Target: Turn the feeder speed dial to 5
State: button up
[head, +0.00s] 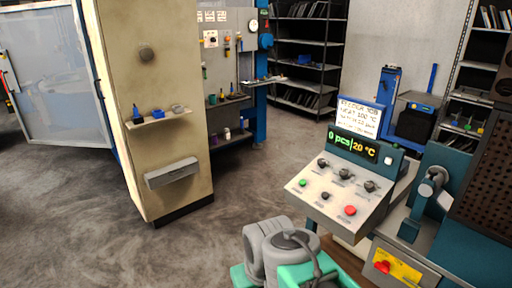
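A sloped grey control panel (312,197) stands right of centre in the head view. Three dark dials sit in a row along its upper part: a left dial (323,163), a middle dial (345,173) and a right dial (370,186). Their labels and settings are too small to read, so I cannot tell which is the feeder speed dial. Below them are a green button (302,183), a black button or knob (324,195) and a red button (350,210). Grey and green links of my arm show at the bottom, apart from the dials. My gripper's fingers are not visible.
A display (353,147) above the panel reads "0 pcs" and "20 °C". A white sign (359,117) stands over it. A teal machine (455,215) with a yellow plate and red knob (383,267) is at right. A beige pillar (150,100) stands left; the floor (225,220) between is clear.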

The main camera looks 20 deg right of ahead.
aim_at(321, 162)
jog(key=u, duration=0.3)
jog(key=i, duration=1.6)
jog(key=z, duration=0.55)
jog(key=i, duration=1.2)
jog(key=z, duration=0.6)
